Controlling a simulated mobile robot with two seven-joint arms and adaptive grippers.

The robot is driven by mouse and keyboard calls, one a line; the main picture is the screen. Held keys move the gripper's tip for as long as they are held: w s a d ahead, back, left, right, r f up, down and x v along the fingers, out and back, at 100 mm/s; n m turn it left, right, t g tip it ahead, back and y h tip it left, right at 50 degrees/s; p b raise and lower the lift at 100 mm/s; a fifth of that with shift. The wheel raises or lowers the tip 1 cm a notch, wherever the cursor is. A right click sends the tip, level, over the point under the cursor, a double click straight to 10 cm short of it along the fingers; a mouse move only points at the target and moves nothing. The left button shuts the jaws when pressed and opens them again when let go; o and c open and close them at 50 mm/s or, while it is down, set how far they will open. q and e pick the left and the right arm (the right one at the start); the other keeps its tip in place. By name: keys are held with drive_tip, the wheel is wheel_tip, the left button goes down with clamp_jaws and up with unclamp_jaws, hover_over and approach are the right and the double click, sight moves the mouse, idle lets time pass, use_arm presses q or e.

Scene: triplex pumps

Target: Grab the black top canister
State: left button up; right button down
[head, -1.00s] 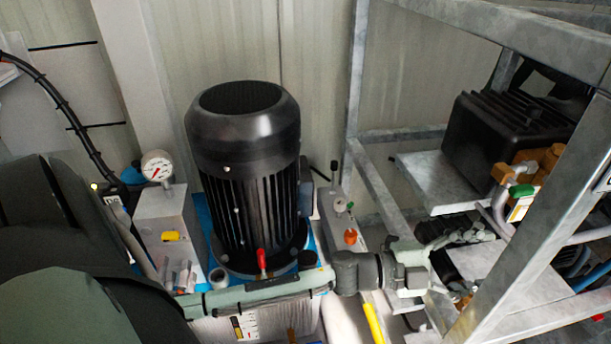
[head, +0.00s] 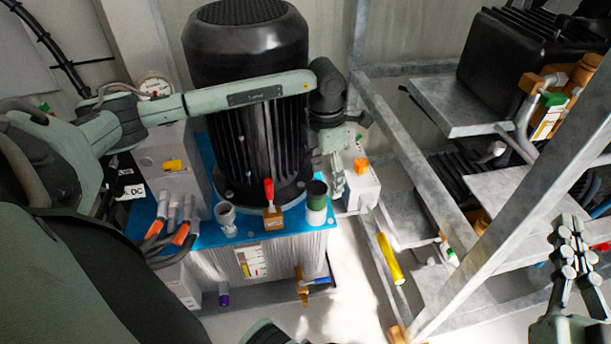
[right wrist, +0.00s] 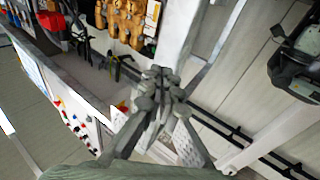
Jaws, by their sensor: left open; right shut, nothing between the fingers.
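A small upright canister (head: 316,208) with a dark top, green band and white lower part stands at the front right corner of the blue-topped unit in the head view. My left arm reaches across the front of the large black motor. My left gripper (head: 338,185) points down just right of the canister, apart from it as far as I can tell; its fingers overlap in this view, and it is open with nothing visibly held. My right gripper (head: 568,226) is shut and empty at the far right; its closed fingertips (right wrist: 160,80) also show in the right wrist view.
The black motor (head: 258,150) stands behind the canister. A red-handled valve (head: 270,200) and a white fitting (head: 226,218) are to its left. A white box with an orange knob (head: 361,168) and a metal frame (head: 420,185) are to the right.

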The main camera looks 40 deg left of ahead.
sight(317, 187)
use_arm(q)
drive_tip(key=shift+s+a+f+y, duration=0.3)
drive_tip(key=shift+s+a+f, duration=0.2)
drive_tip(key=shift+a+f, duration=0.35)
drive_tip(key=f, duration=0.3)
drive_tip(key=f+b, duration=0.1)
drive_tip(key=f, duration=0.1)
drive_tip(key=shift+w+a+f, duration=0.15)
drive_tip(key=shift+a+f, duration=0.05)
drive_tip(key=shift+f, duration=0.6)
use_arm(e)
drive_tip(key=r+t, duration=0.1)
drive_tip(key=r, duration=0.1)
drive_tip(key=s+r+t+y, duration=0.1)
drive_tip(key=s+r, duration=0.1)
drive_tip(key=r, duration=0.1)
drive_tip(key=shift+a+r+t, duration=0.3)
drive_tip(key=shift+a+t, duration=0.05)
drive_tip(key=shift+t, duration=0.05)
use_arm(q)
drive_tip(key=c, duration=1.4)
use_arm(e)
drive_tip(key=shift+m, duration=0.3)
use_arm(q)
drive_tip(key=shift+r, duration=0.1)
